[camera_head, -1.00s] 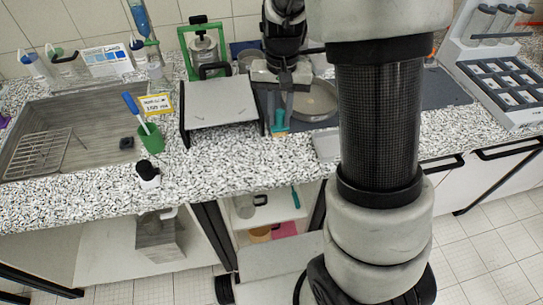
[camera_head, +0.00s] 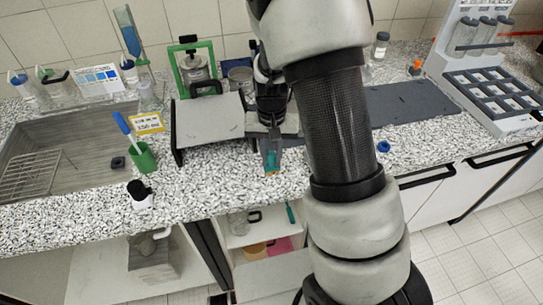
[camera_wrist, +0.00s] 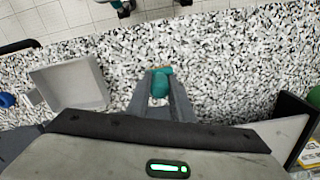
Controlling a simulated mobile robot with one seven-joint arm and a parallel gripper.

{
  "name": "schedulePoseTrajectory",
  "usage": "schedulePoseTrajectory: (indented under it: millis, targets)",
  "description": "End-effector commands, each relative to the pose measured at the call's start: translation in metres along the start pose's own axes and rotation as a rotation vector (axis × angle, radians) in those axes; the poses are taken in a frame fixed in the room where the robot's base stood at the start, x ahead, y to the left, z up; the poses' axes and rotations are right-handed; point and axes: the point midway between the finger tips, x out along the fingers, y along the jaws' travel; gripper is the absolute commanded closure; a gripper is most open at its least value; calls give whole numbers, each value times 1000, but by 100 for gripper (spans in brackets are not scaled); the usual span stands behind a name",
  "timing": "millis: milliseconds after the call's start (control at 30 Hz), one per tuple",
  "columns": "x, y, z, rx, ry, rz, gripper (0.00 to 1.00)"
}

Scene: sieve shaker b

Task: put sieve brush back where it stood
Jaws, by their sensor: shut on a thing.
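My gripper (camera_head: 271,152) is shut on the sieve brush (camera_head: 271,162), a small teal piece with a pale orange end. It is held above the speckled worktop, just right of the grey board on a black stand. In the wrist view the two fingers of my gripper (camera_wrist: 160,78) close around the brush (camera_wrist: 161,83), which lies between their tips with worktop behind it. Part of the brush is hidden by the fingers. I cannot tell whether it touches the worktop.
The grey board (camera_head: 208,125) stands left of my gripper. A green cup (camera_head: 144,160) with a blue-handled tool and a small black-and-white item (camera_head: 140,194) stand further left. A shallow grey tray (camera_wrist: 72,84) lies at the wrist view's left. Bare worktop (camera_head: 235,185) lies in front.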

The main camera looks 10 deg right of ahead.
Motion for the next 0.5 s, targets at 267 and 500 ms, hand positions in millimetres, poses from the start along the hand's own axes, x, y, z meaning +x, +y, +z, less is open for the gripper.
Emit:
schedulePoseTrajectory:
  millis: [267, 500]
  targets:
    - [3, 0, 0, 0, 0, 0, 61]
    - [1, 0, 0, 0, 0, 0, 61]
